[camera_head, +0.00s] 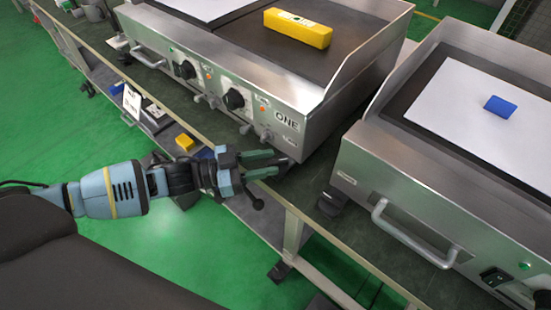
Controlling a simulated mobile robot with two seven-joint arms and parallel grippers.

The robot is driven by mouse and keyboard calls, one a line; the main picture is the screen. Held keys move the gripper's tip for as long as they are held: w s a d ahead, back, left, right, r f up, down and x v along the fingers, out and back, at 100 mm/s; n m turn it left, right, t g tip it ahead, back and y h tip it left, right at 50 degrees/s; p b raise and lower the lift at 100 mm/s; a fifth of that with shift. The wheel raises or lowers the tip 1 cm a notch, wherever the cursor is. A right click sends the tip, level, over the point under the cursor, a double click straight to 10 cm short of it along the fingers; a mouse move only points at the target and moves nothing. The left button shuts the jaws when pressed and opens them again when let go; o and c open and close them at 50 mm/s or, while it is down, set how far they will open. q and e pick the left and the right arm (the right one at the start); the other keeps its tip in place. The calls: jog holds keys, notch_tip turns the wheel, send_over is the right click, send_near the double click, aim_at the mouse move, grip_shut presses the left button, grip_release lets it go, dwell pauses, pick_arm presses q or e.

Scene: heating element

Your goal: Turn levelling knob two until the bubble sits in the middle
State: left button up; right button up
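A yellow spirit level (298,28) lies on the dark plate of the steel griddle marked ONE (287,120). Its small vial window is too small to tell where the bubble sits. My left gripper (279,161) is at the lower front right corner of that griddle. Its two fingers are apart, with a gap between them, and point right. I cannot tell whether they touch anything. Any levelling knob under this corner is hidden or too dark to make out, and no knob marked two is readable. My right gripper is not in view.
Black control knobs (236,98) sit on the griddle's front. A second steel griddle (365,163) stands at right, with a white sheet (470,95), a blue block (499,106) and a front handle (412,235). A lower shelf holds a yellow block (184,142).

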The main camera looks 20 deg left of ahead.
pick_arm(q)
jog(key=shift+v, duration=2.25)
